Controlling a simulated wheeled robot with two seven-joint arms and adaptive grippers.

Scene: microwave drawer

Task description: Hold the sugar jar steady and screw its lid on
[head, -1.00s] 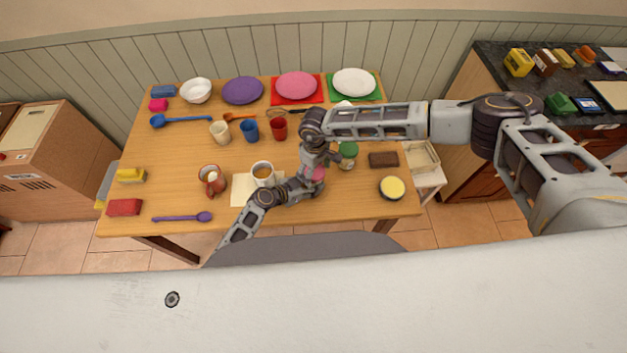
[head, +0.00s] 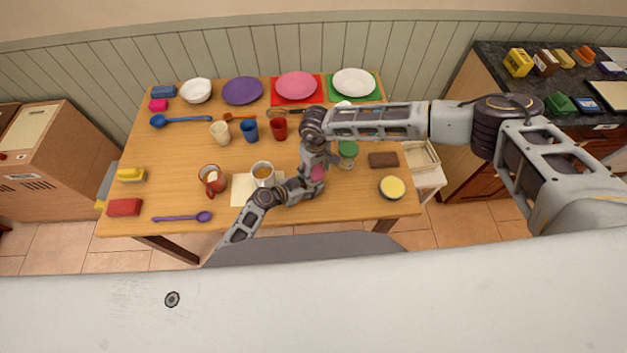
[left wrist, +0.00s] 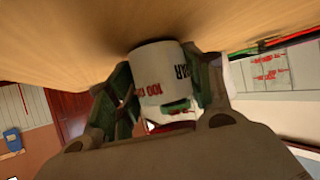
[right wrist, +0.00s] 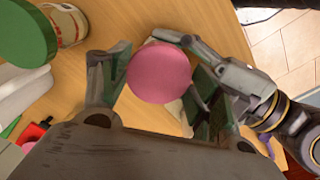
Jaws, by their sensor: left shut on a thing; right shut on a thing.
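The white sugar jar (left wrist: 158,62) with red lettering stands on the table between the fingers of my left gripper (left wrist: 160,95), which is shut on it. In the head view my left gripper (head: 303,188) reaches in low from the left, and the jar is mostly hidden by the grippers. The round pink lid (right wrist: 160,72) is between the fingers of my right gripper (right wrist: 152,85), which is shut on it from above. In the head view the lid (head: 318,173) sits at the jar's place. I cannot tell how far its thread is engaged.
A green-lidded jar (head: 348,150) stands close to the right of my right gripper. A brown block (head: 383,160) and a yellow-topped tin (head: 392,187) are farther right. Cups and plates fill the back.

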